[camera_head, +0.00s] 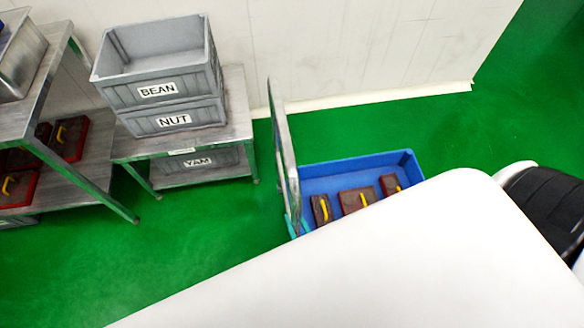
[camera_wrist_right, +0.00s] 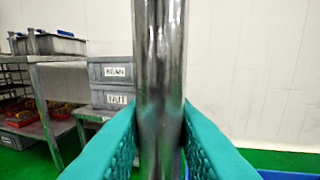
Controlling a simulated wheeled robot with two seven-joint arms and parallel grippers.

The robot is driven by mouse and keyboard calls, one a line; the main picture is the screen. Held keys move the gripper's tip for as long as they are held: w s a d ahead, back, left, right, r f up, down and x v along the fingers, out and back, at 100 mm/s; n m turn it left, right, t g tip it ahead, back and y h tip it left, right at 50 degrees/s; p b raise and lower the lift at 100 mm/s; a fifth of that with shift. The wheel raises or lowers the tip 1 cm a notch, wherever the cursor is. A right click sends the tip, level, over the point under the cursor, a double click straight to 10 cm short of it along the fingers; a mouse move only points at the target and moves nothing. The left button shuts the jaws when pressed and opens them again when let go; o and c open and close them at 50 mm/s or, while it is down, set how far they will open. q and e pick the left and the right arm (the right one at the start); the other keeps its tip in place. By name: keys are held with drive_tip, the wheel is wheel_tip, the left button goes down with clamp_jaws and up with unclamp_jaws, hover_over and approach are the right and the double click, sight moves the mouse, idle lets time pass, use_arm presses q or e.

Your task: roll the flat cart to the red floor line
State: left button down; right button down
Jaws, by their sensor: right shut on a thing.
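The flat cart has a blue bed (camera_head: 352,166) with a low rim, and a tall metal push handle (camera_head: 284,150) stands at its left end. Three dark blocks (camera_head: 355,200) with yellow grips show in the bed. My right gripper (camera_wrist_right: 160,115) has its teal fingers on both sides of the upright metal handle bar (camera_wrist_right: 160,60) and is shut on it. A bit of teal shows low on the handle in the head view. A white part of my own body hides the cart's near side. My left gripper and the red floor line are not in view.
A low metal table (camera_head: 238,105) left of the cart holds stacked grey crates labelled BEAN (camera_head: 157,90) and NUT (camera_head: 174,121), with a YAM crate (camera_head: 199,162) below. A metal rack (camera_head: 95,190) stands further left. A white wall (camera_head: 370,45) runs behind; green floor (camera_head: 215,225) is clear between.

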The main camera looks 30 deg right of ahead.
drive_tip(key=shift+s+a, duration=0.2)
drive_tip(key=shift+s, duration=0.45)
drive_tip(key=shift+s+a, duration=0.15)
drive_tip(key=shift+s, duration=0.45)
drive_tip(key=c, duration=1.3)
unclamp_jaws()
drive_tip(key=shift+o, duration=0.2)
drive_tip(key=s+a+b, duration=0.1)
drive_tip(key=s, duration=1.1)
drive_tip(key=shift+b, duration=0.4)
